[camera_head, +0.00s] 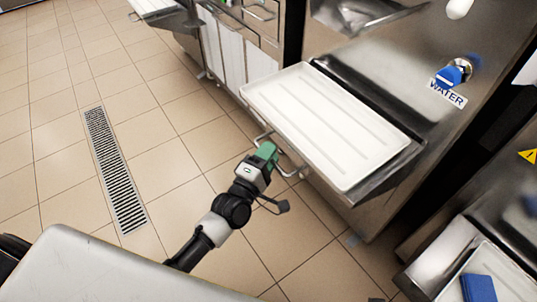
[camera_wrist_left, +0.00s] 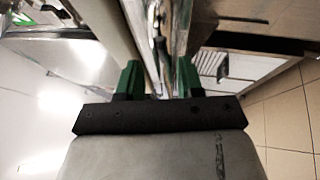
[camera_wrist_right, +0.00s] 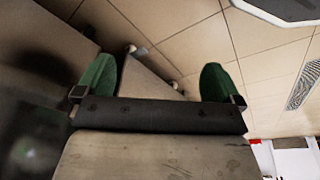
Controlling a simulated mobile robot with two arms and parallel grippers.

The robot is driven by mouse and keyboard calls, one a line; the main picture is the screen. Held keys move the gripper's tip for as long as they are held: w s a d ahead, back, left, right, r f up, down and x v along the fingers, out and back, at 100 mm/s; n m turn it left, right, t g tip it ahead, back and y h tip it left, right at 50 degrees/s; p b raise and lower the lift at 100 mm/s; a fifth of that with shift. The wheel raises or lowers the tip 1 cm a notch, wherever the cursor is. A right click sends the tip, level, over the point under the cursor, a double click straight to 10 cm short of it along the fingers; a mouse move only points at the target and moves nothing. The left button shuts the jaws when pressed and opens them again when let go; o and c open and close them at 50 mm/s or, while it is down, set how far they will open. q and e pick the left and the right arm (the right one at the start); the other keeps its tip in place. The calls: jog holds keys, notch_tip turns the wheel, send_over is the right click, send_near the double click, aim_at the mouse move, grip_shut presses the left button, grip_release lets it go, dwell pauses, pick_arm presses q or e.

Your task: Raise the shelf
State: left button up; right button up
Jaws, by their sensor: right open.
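The shelf (camera_head: 325,125) is a pale ribbed tray in a metal frame, low on the front of the steel freezer (camera_head: 400,60). It sticks out over the floor, with a thin wire bar along its front edge. My left gripper (camera_head: 267,152) is at that front edge, by the wire bar. In the left wrist view the green fingers (camera_wrist_left: 158,80) stand apart, with narrow metal edges beyond and between them; contact is unclear. My right gripper (camera_wrist_right: 158,82) is open and empty, out of the head view.
A blue water knob (camera_head: 448,78) is on the freezer front. A floor drain (camera_head: 115,170) runs along the tiles at left. Another steel unit with a blue item (camera_head: 478,288) stands at lower right. The tiled floor left of the shelf is clear.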

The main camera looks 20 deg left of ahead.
pick_arm(q)
jog(key=shift+s, duration=0.1)
jog(key=v, duration=1)
jog(key=shift+s, duration=0.3)
pick_arm(e)
jog(key=shift+f, duration=0.55)
pick_arm(q)
jog(key=shift+a, duration=0.1)
pick_arm(e)
jog(key=shift+s, duration=0.1)
